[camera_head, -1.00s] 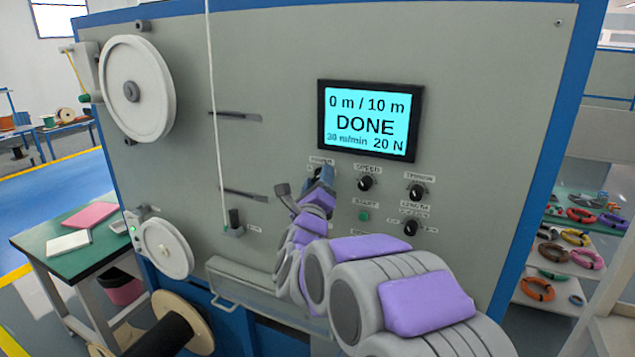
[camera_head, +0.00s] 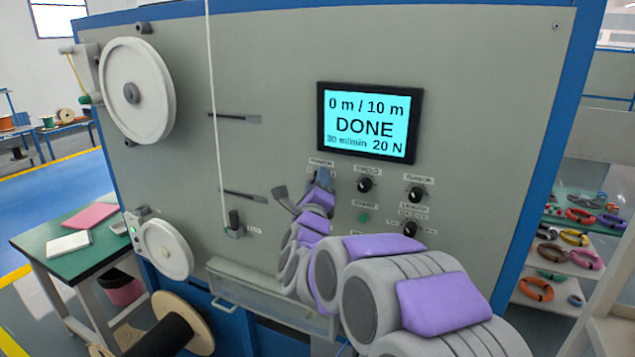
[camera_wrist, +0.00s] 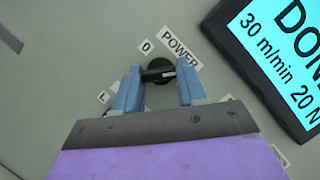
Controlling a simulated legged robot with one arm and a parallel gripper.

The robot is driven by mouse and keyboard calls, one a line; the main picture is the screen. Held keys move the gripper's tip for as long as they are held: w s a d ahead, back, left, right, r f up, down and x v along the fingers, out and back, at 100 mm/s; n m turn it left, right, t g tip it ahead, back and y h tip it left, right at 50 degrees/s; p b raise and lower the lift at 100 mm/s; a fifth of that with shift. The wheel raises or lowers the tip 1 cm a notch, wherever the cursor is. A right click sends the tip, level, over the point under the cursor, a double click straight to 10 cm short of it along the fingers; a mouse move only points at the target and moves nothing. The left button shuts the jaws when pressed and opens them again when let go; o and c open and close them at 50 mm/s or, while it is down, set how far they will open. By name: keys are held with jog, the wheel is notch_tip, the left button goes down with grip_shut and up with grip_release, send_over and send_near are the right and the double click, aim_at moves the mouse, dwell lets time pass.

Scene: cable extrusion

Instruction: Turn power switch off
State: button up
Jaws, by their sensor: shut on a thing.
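The power switch (camera_wrist: 158,71) is a round black rotary knob with a raised grip bar, on the grey panel under a "POWER" label (camera_wrist: 181,47) in the wrist view. A "0" mark (camera_wrist: 147,46) is above it and another position mark (camera_wrist: 102,97) is at lower left. The bar lies nearly level in this view. My gripper (camera_wrist: 160,75) is shut on the knob, with one blue finger at each end of the bar. In the head view my gripper (camera_head: 322,178) is at the panel below the screen and hides the knob.
A lit screen (camera_head: 365,121) reads "0 m / 10 m DONE". Other black knobs (camera_head: 365,184) and a green button (camera_head: 363,217) are close on the right. A small lever (camera_head: 234,223) and a vertical white cable (camera_head: 216,110) are to the left.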

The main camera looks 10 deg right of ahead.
jog(key=n+g+p, duration=0.2)
jog(key=n+p, duration=0.3)
jog(key=p, duration=0.2)
jog(key=n+g+y+p, duration=0.1)
jog(key=n+p, duration=0.4)
jog(key=p, duration=0.3)
jog(key=n+g+p, duration=0.2)
jog(key=n+p, duration=0.2)
jog(key=p, duration=0.4)
jog(key=shift+s+r+n+g+y, duration=0.1)
jog(key=shift+r+n+g+y, duration=0.05)
jog(key=shift+n+g+y, duration=0.2)
jog(key=shift+f+n+p, duration=0.2)
jog(key=shift+n+p, duration=0.05)
jog(key=shift+p, duration=0.05)
jog(key=o, duration=1.1)
jog(key=shift+a+r, duration=0.15)
jog(key=shift+a, duration=0.05)
jog(key=shift+c, duration=0.2)
jog(key=shift+r, duration=0.15)
